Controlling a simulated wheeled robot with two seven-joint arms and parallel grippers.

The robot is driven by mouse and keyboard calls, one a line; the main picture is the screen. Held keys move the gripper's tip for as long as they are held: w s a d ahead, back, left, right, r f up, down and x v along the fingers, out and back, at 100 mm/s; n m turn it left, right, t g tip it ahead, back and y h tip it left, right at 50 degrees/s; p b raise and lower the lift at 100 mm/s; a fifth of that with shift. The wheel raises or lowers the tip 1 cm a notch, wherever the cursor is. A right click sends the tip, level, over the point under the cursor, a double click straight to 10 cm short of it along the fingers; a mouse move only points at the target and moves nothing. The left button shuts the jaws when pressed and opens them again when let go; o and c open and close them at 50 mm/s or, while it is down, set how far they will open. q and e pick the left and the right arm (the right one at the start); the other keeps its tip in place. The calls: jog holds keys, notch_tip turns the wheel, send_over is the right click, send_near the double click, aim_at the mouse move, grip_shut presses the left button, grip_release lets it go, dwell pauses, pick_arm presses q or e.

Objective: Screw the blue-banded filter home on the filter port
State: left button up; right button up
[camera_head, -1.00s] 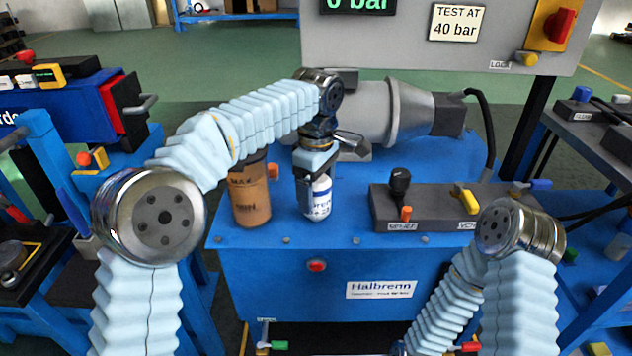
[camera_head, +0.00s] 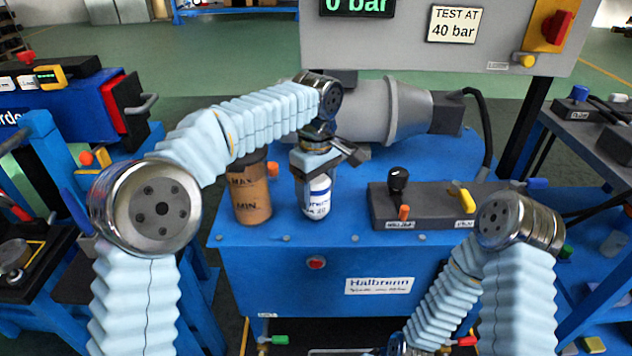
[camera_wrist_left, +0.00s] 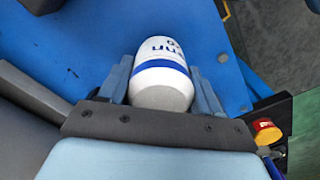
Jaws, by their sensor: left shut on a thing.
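The white blue-banded filter (camera_head: 318,196) stands upright at the front of the blue bench, right of a brown cylinder. My left gripper (camera_head: 316,172) comes down from above and is shut on its upper part. In the left wrist view the filter (camera_wrist_left: 161,84) sits between the two fingers of my left gripper (camera_wrist_left: 160,88), its blue band and part of its lettering showing. The filter port is hidden, so I cannot tell how the filter sits on it.
The brown MAX/MIN cylinder (camera_head: 250,196) stands close left of the filter. A grey valve block (camera_head: 440,207) with levers lies to the right. A grey motor (camera_head: 375,110) is behind. The gauge panel (camera_head: 420,50) reads 0 bar.

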pick_arm(q)
jog(key=shift+m, duration=0.9)
jog(key=shift+r+m+p, duration=0.15)
jog(key=shift+m+p, duration=0.15)
jog(key=shift+p, duration=0.2)
jog(key=m, duration=0.4)
jog(key=shift+f, duration=0.2)
jog(key=shift+m, duration=0.3)
jog(key=m, duration=0.5)
